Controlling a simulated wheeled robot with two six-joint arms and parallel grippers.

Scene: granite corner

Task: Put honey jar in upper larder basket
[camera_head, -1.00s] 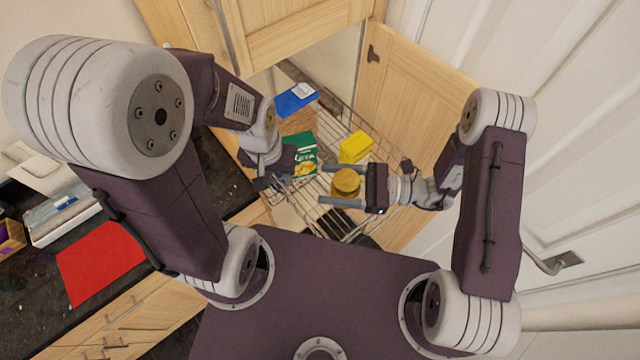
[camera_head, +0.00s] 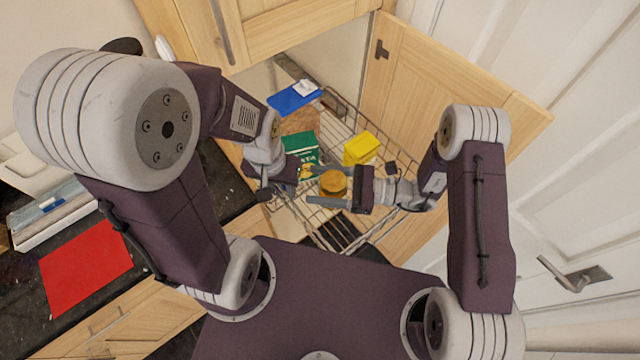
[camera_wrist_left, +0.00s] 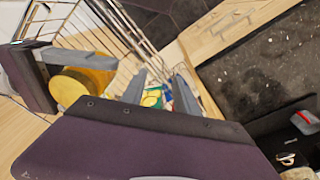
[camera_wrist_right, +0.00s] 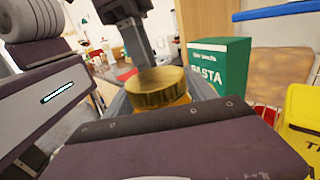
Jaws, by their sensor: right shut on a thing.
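The honey jar (camera_head: 333,184), amber with a gold lid, is held between the fingers of my right gripper (camera_head: 328,188). The lid also shows in the right wrist view (camera_wrist_right: 157,88), upright between the two fingers, and in the left wrist view (camera_wrist_left: 72,86). The wire larder basket (camera_head: 385,143) lies behind and below the grippers; the jar overlaps its front part in the head view, and contact cannot be told. My left gripper (camera_wrist_left: 160,82) is empty with its fingers apart, close to the left of the jar.
The basket holds a green pasta box (camera_head: 300,148), a yellow box (camera_head: 360,148) and a blue item (camera_head: 295,97). An open wooden door (camera_head: 430,90) stands to the right. A dark counter with a red mat (camera_head: 85,265) is at left.

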